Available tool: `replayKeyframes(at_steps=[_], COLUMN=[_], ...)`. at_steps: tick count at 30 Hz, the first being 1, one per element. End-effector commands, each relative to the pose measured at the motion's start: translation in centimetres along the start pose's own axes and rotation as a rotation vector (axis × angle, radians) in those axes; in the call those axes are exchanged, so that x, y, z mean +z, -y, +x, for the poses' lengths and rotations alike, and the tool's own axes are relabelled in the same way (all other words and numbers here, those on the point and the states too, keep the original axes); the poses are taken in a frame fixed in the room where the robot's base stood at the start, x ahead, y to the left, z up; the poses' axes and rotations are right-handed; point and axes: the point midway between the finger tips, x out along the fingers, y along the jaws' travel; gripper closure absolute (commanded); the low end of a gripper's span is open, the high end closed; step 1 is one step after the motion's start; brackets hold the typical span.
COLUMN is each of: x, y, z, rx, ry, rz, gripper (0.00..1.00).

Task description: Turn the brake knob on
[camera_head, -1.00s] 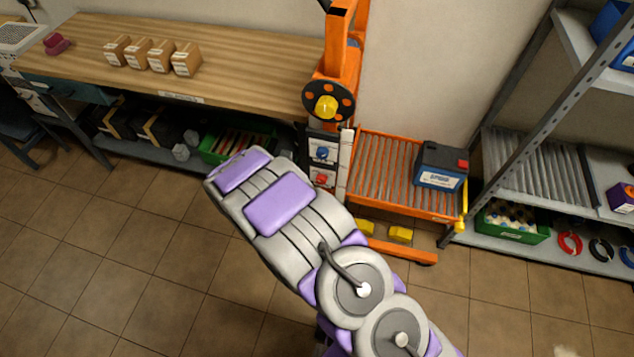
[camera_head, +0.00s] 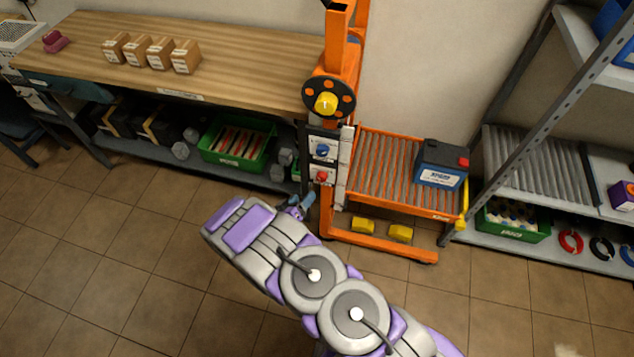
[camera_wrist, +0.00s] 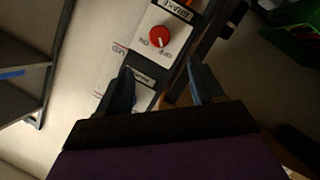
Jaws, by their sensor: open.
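The red brake knob (camera_wrist: 157,37) sits on a white plate marked BRAKE, ON and OFF in the wrist view. Which mark its pointer faces is too small to tell. In the head view the red knob (camera_head: 321,176) is on the front of the orange lift's post, below a blue knob (camera_head: 322,151). My gripper (camera_wrist: 160,66) is open and empty, its two fingers spread on either side of the control strip and short of the knob in the picture. In the head view my gripper (camera_head: 304,205) shows small, below and left of the red knob.
The orange lift (camera_head: 378,229) carries a roller bed with a battery (camera_head: 440,165). A wooden workbench (camera_head: 240,65) stands left, with a green crate (camera_head: 262,160) on its lower shelf. A metal rack (camera_head: 500,170) stands right. The floor in front is clear.

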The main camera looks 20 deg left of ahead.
Motion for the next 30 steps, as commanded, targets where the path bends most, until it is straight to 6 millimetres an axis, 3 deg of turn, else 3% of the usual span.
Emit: replayKeyframes(at_steps=[6, 15, 21, 30], x=[0.2, 0.1, -0.1, -0.1], y=[0.1, 0.1, 0.1, 0.1], z=[4.6, 9.7, 11.3, 11.6], rx=[0.003, 0.000, -0.001, -0.001], ry=[0.002, 0.002, -0.001, -0.001], rz=[0.005, 0.003, 0.003, 0.001], gripper=[0.33, 0.33, 0.33, 0.33])
